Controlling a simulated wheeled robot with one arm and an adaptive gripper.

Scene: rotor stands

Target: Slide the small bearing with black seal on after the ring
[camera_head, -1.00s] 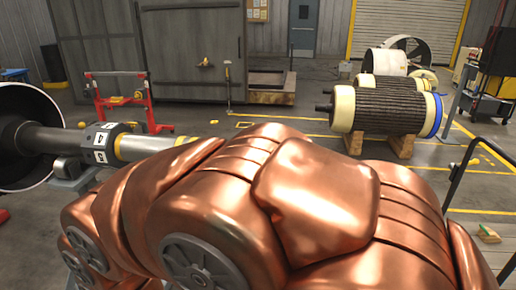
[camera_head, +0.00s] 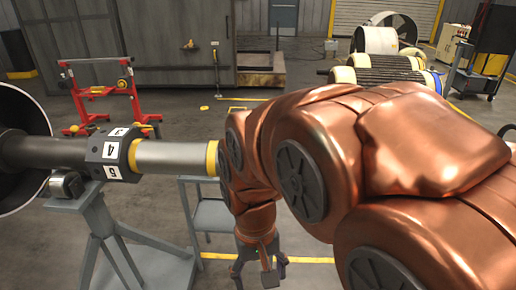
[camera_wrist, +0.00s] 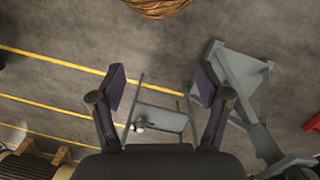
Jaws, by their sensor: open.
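A grey shaft (camera_head: 175,156) lies level at the left of the head view. My gripper (camera_head: 260,280) hangs pointing down to the right of the shaft end. In the wrist view, my gripper (camera_wrist: 160,85) is open, with nothing between its fingers. A small pale object (camera_wrist: 139,125) lies on a grey cart below; I cannot tell whether it is the small bearing. I cannot make out a black seal.
A grey stand (camera_head: 110,235) is under the shaft; it also shows in the wrist view (camera_wrist: 240,80). The grey cart (camera_head: 212,215) stands close to the stand, partly behind my arm. A red frame (camera_head: 100,95) stands farther back. Open floor lies between them.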

